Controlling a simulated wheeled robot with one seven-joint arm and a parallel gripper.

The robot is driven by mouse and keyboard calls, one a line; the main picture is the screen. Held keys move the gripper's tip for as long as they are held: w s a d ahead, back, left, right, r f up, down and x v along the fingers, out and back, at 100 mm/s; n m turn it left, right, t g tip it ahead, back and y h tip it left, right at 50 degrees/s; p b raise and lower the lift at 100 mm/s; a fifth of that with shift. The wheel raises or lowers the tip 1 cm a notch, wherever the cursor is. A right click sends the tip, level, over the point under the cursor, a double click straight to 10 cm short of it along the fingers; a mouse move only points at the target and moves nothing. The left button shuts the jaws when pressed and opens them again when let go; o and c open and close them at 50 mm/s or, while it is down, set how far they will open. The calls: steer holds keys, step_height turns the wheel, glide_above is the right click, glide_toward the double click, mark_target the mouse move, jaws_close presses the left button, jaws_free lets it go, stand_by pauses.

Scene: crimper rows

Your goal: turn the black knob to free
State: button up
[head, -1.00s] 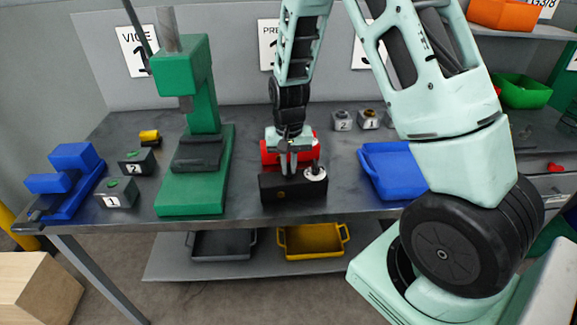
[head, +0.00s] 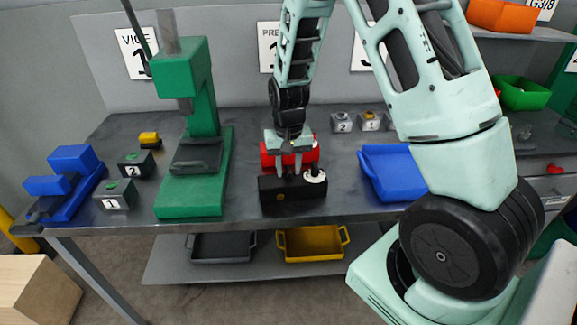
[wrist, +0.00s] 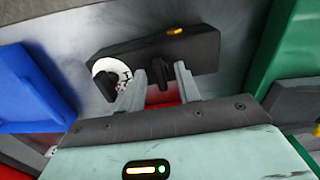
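A black block (head: 300,194) with a red body (head: 266,155) behind it stands near the bench's front edge. It also shows in the wrist view (wrist: 205,48). A small black knob (wrist: 157,74) stands up from it. A white dial (head: 314,177) with dark marks sits on the block's right end in the head view; the wrist view shows it at left (wrist: 108,68), partly behind a finger. My gripper (head: 289,165) is over the block, also seen in the wrist view (wrist: 158,84). Its fingers are apart, one each side of the knob, with gaps showing.
A green press (head: 190,190) stands left of the block and a blue tray (head: 395,170) to its right. A blue vice (head: 68,180) and small grey blocks (head: 118,195) are at far left. Two small blocks (head: 342,122) sit at the back. Bare bench lies between these.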

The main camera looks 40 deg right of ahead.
mark_target(288, 169)
step_height(288, 169, up, 17)
steer(key=b, duration=0.2)
steer(key=shift+r, duration=0.2)
stand_by(0.6)
steer(key=s+a+f+n, duration=0.1)
steer(key=s+a+n, duration=0.25)
steer(key=a, duration=0.45)
steer(key=s+a+f+n, duration=0.1)
steer(key=s+a+n, duration=0.2)
steer(key=s+a, duration=0.35)
steer(key=s+a+f+n, duration=0.3)
steer(key=s+a+n, duration=0.4)
steer(key=s+a, duration=0.3)
steer(key=s, duration=0.4)
steer(key=shift+f+y, duration=0.2)
steer(key=shift+y, duration=0.1)
